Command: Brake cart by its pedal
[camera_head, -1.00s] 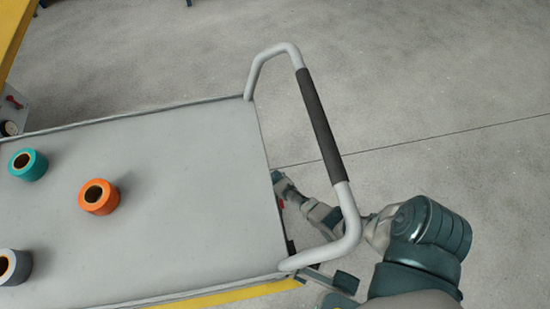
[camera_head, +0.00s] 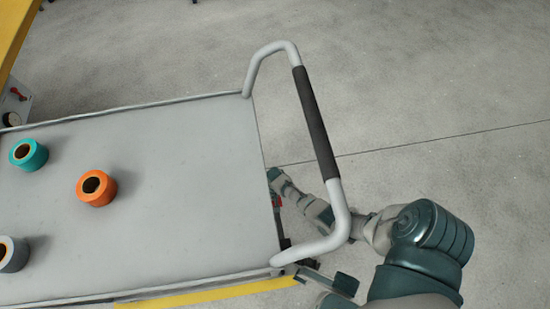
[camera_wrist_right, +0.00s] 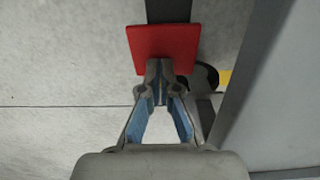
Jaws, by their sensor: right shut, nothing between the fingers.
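The cart's grey deck (camera_head: 180,210) fills the left of the head view, with its bent handle (camera_head: 317,125) at the right end. The red pedal (camera_wrist_right: 163,42) on a dark bar is at the top of the right wrist view. My right gripper (camera_wrist_right: 160,72) is shut and empty, its tips over the pedal's lower edge; I cannot tell whether they touch it. In the head view, my right arm reaches under the handle to the deck's end, where only a small red part of the pedal (camera_head: 278,200) shows. The fingertips are hard to make out there. My left gripper is not in view.
Teal (camera_head: 28,155), orange (camera_head: 96,187) and grey (camera_head: 12,254) spools stand on the deck. A grey cart side (camera_wrist_right: 270,90) stands close on the right in the right wrist view. The concrete floor (camera_head: 440,80) beyond the handle is clear.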

